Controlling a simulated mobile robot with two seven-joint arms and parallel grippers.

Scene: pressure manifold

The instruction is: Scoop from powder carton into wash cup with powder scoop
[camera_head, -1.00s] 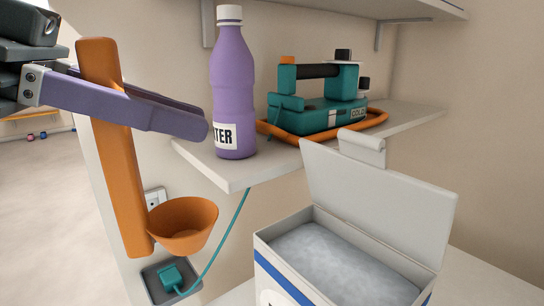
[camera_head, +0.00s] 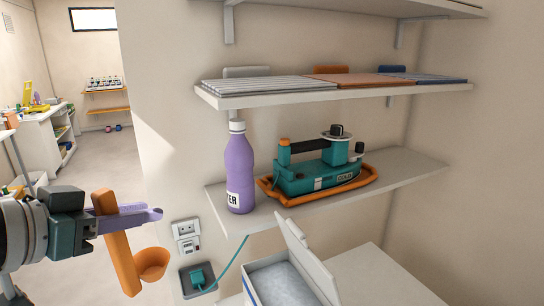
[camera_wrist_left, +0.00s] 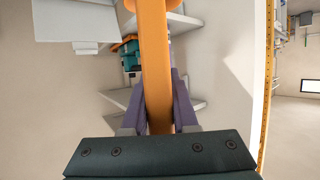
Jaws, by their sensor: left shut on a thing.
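The orange powder scoop (camera_head: 119,247) has a long flat handle and a round bowl at its lower end. My left gripper (camera_head: 130,217) is shut on its handle, holding it in the air at the left of the head view with the bowl low and to the right. The handle also fills the middle of the left wrist view (camera_wrist_left: 155,70). The open powder carton (camera_head: 284,284) is at the bottom of the head view, its lid up and pale powder inside, right of the scoop and apart from it. I cannot see a wash cup. My right gripper is not in view.
A purple bottle (camera_head: 239,175) and a teal iron-like device (camera_head: 312,178) on an orange tray stand on the lower shelf (camera_head: 400,176). Folded cloths or mats (camera_head: 270,87) lie on the shelf above. A wall socket with a teal plug (camera_head: 198,278) is near the scoop.

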